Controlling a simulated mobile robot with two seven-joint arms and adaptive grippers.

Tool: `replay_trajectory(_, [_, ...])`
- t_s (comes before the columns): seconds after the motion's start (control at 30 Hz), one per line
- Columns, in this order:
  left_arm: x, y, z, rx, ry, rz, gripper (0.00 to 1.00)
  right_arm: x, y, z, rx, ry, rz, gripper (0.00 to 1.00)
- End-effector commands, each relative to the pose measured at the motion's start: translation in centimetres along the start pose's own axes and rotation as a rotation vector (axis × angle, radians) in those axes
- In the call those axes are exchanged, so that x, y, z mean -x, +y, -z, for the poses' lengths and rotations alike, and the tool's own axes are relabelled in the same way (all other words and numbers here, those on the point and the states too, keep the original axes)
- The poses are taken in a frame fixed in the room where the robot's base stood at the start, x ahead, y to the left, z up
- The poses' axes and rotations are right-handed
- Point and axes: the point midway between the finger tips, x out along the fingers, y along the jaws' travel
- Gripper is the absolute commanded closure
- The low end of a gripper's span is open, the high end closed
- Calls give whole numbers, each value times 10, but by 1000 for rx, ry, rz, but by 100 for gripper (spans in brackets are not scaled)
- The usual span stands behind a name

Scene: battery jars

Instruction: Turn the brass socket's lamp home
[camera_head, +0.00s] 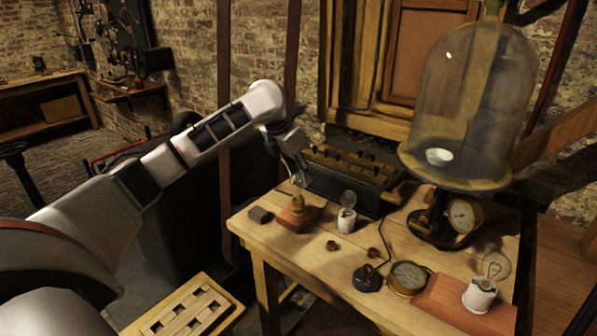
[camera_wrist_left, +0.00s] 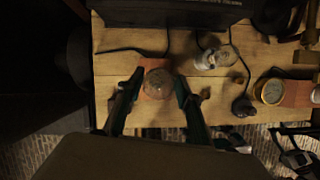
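The brass socket (camera_head: 298,203) stands on a reddish-brown wooden block (camera_head: 296,219) near the left end of the table. Its clear glass lamp (camera_wrist_left: 158,82) sits above it, upright as far as I can see; the gripper partly hides it in the head view. My left gripper (camera_head: 299,172) comes down over the lamp from above. In the left wrist view, its two fingers (camera_wrist_left: 161,76) stand apart on either side of the glass, and I see no firm contact. The thread inside the socket is hidden. My right gripper is in neither view.
A white socket with a lamp (camera_head: 347,216) stands close to the right. A dark box with knobs (camera_head: 350,170) is behind. A glass bell jar (camera_head: 470,100), a brass gauge (camera_head: 407,278) and another white socket (camera_head: 480,296) are farther right. The front-left tabletop (camera_head: 290,255) is clear.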

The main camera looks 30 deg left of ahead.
Motion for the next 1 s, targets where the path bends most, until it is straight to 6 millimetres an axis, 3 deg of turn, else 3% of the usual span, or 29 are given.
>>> replay_trajectory(0.27, [0,0,0,-18,0,9,80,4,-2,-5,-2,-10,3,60])
replay_trajectory(0.73, [1,1,0,-420,-6,182,80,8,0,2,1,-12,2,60])
replay_trajectory(1.0, [0,1,0,-432,-6,186,80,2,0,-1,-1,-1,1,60])
